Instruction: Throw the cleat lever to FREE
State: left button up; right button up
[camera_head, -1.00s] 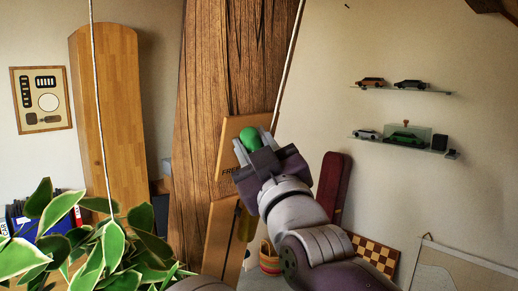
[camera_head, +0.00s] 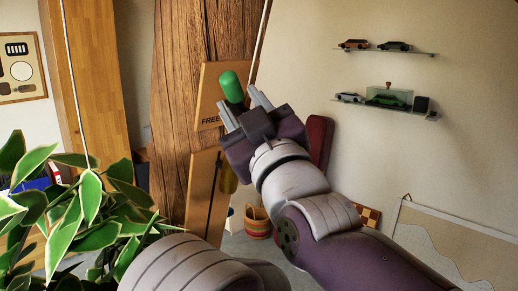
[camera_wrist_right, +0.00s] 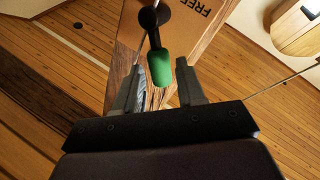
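The cleat lever has a green grip (camera_head: 231,86) and stands out from a wooden board (camera_head: 210,88) marked FREE on the timber post (camera_head: 190,40). In the right wrist view the green grip (camera_wrist_right: 160,68) hangs from a dark pivot, with the word FREE beside it. My right gripper (camera_head: 242,105) is open just below the grip in the head view. In the wrist view its fingers (camera_wrist_right: 157,90) stand apart on either side of the grip's lower end, with no clear contact. My left gripper is not in view.
A leafy plant (camera_head: 85,205) fills the lower left. A thin rope (camera_head: 70,80) hangs at the left and another (camera_head: 262,40) runs beside the post. A lower board (camera_head: 203,190) is on the post. Shelves with model cars (camera_head: 385,108) are on the right wall.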

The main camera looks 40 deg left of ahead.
jog(key=b+v, duration=0.3)
jog(key=v, duration=0.5)
jog(key=shift+d, duration=0.2)
jog(key=shift+s, duration=0.15)
